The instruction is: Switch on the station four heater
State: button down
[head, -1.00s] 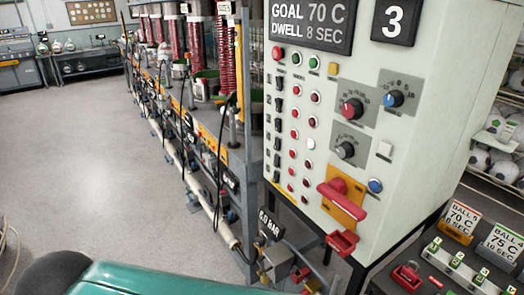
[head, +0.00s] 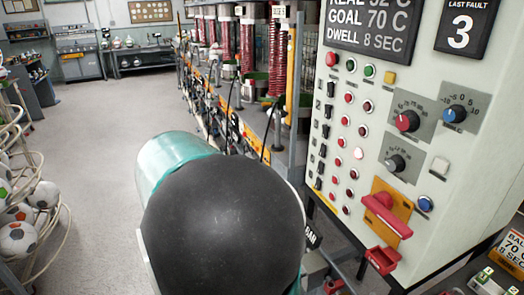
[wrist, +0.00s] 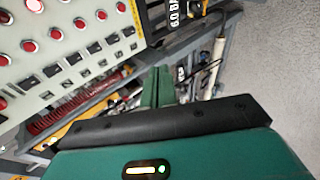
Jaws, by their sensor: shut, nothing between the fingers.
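The control panel (head: 440,130) fills the right of the head view. A column of black rocker switches (head: 325,131) runs down its left side, beside two columns of round red lamps (head: 341,142). One lamp (head: 358,153) in the right column glows pale. The row labels are too small to read, so I cannot tell the station four switch or its setting for sure. In the wrist view the switches (wrist: 74,59) and red lamps (wrist: 55,33) show at upper left. My gripper (wrist: 160,72), with green fingers, is shut and empty, to the right of the switch row. It is hidden in the head view.
A red handle (head: 387,212) on a yellow plate juts from the panel's lower part. Knobs (head: 407,121) sit to its upper right. The press line (head: 235,80) runs back left of the panel. Balls on a rack (head: 20,235) stand at left. The floor (head: 110,130) between is clear.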

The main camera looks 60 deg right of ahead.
aim_at(320, 155)
jog(key=s+d+m+g+h, duration=0.1)
jog(key=s+d+g, duration=0.1)
jog(key=d, duration=0.6)
jog(key=s+d+g+h, duration=0.2)
jog(key=s+d+g, duration=0.1)
jog(key=d, duration=0.5)
jog(key=shift+s+d+r+m+g, duration=0.25)
jog(key=shift+r+m+g, duration=0.15)
jog(key=shift+r+g, duration=0.1)
jog(key=x, duration=1.4)
jog(key=shift+w+r, duration=0.1)
jog(key=shift+r, duration=0.05)
jog(key=shift+d+g, duration=0.15)
jog(key=shift+g, duration=0.15)
